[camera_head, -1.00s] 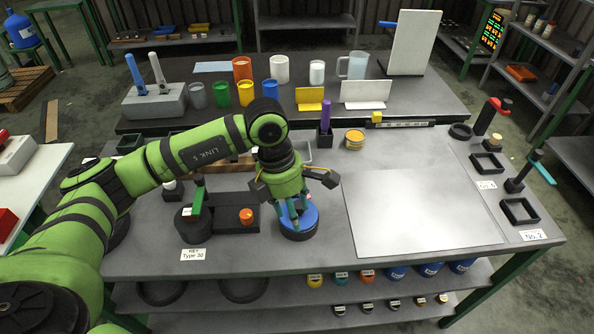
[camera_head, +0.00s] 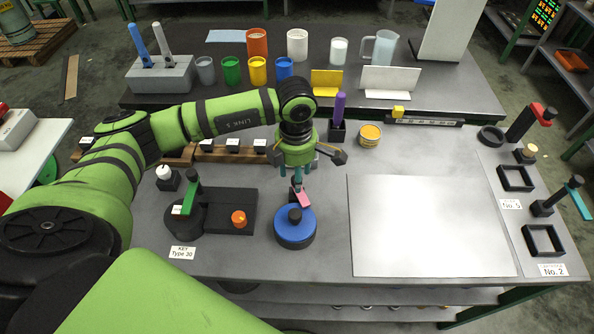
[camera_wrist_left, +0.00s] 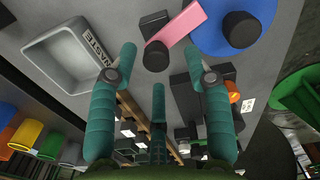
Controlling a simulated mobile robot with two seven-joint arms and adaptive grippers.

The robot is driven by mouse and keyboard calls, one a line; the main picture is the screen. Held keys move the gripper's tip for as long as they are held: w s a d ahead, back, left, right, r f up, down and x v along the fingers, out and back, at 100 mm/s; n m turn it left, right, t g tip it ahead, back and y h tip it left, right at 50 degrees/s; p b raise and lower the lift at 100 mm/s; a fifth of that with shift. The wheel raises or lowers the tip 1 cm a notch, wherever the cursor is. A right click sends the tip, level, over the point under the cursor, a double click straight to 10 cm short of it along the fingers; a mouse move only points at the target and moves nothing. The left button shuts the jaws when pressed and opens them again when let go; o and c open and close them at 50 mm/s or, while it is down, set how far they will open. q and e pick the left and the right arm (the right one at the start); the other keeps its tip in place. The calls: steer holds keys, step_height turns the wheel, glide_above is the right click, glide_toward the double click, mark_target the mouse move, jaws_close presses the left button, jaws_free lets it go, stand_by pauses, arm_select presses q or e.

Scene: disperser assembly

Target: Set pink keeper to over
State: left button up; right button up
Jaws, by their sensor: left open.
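The pink keeper (camera_head: 304,199) is a short pink bar at the back edge of a round blue-topped piece (camera_head: 296,230) with a black knob. In the left wrist view the pink keeper (camera_wrist_left: 181,24) runs from beside a black post (camera_wrist_left: 156,56) to the rim of the blue disc (camera_wrist_left: 215,42). It seems to lap over that rim, but I cannot tell whether it touches. My left gripper (camera_head: 298,177) is open and empty, just behind and above the keeper. Its teal fingers (camera_wrist_left: 161,55) are spread around the black post in the left wrist view.
A black fixture (camera_head: 229,207) with a green handle and orange knob stands left of the blue disc. A grey waste bin (camera_wrist_left: 68,62) lies close by. A purple-handled tool (camera_head: 339,106) stands behind to the right. A bare pale plate (camera_head: 430,225) covers the right side.

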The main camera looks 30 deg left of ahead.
arm_select(q)
steer(key=shift+w+f, duration=0.25)
steer(key=shift+f, duration=0.8)
steer(key=c, duration=1)
jaws_close()
steer(key=m+b, duration=0.1)
steer(key=b, duration=0.1)
steer(key=m+b, duration=0.1)
steer(key=b, duration=0.1)
steer(key=m+b, duration=0.2)
steer(key=shift+f+b, duration=0.25)
steer(key=shift+b, duration=0.15)
steer(key=shift+r+m+b, duration=0.25)
steer(key=shift+m+b, duration=0.25)
steer(key=shift+m, duration=0.1)
arm_select(e)
step_height(320, 180, down, 7)
steer(key=w, duration=0.2)
steer(key=shift+w, duration=0.2)
steer(key=shift+a+f, duration=0.1)
